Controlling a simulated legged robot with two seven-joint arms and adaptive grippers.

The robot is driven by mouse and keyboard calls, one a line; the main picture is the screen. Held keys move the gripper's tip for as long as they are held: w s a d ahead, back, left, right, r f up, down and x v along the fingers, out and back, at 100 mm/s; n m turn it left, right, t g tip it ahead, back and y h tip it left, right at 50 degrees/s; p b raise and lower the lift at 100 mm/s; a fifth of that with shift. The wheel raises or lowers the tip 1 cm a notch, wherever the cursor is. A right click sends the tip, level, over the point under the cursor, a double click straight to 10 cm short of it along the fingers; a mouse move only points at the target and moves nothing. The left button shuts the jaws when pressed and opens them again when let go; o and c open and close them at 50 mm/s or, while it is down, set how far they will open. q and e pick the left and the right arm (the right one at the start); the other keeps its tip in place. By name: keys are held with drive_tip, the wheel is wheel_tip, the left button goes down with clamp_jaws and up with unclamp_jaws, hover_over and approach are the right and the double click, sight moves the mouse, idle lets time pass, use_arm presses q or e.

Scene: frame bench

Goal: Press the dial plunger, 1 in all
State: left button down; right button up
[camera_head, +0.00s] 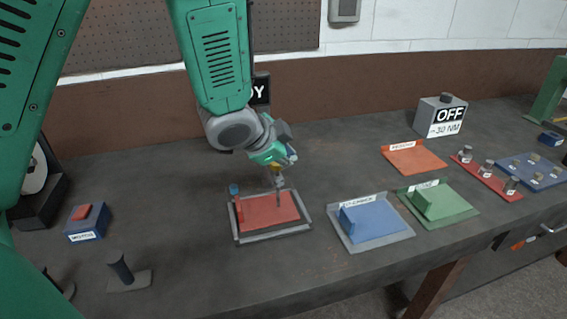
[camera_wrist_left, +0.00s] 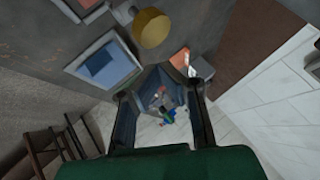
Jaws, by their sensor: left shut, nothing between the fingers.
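My left gripper (camera_head: 279,190) is shut and empty, pointing down over the red pad in a grey frame (camera_head: 268,234). Its dark fingers also show in the left wrist view (camera_wrist_left: 163,95). A round white face (camera_head: 36,172) on a black stand is at the far left, partly behind my arm; it may be the dial. I cannot make out its plunger. Whether the fingertips touch the pad is unclear. My right gripper is not in view.
A blue box with a red button (camera_head: 88,222) and a dark post on a plate (camera_head: 122,268) are at front left. Blue (camera_head: 372,222), green (camera_head: 438,201) and orange (camera_head: 413,157) trays lie right of the pad.

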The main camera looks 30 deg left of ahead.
use_arm(q)
drive_tip(key=a, duration=0.1)
drive_tip(key=a+f, duration=0.1)
drive_tip(key=shift+a, duration=0.3)
drive_tip(key=shift+d+f+b, duration=0.1)
drive_tip(key=shift+d+b, duration=0.2)
drive_tip(key=shift+d, duration=0.3)
drive_tip(key=shift+a+f, duration=0.2)
drive_tip(key=shift+f, duration=0.15)
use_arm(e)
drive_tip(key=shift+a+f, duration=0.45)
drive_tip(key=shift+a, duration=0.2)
use_arm(q)
drive_tip(key=shift+d+f+b, duration=0.15)
drive_tip(key=shift+d+b, duration=0.15)
drive_tip(key=shift+b, duration=0.05)
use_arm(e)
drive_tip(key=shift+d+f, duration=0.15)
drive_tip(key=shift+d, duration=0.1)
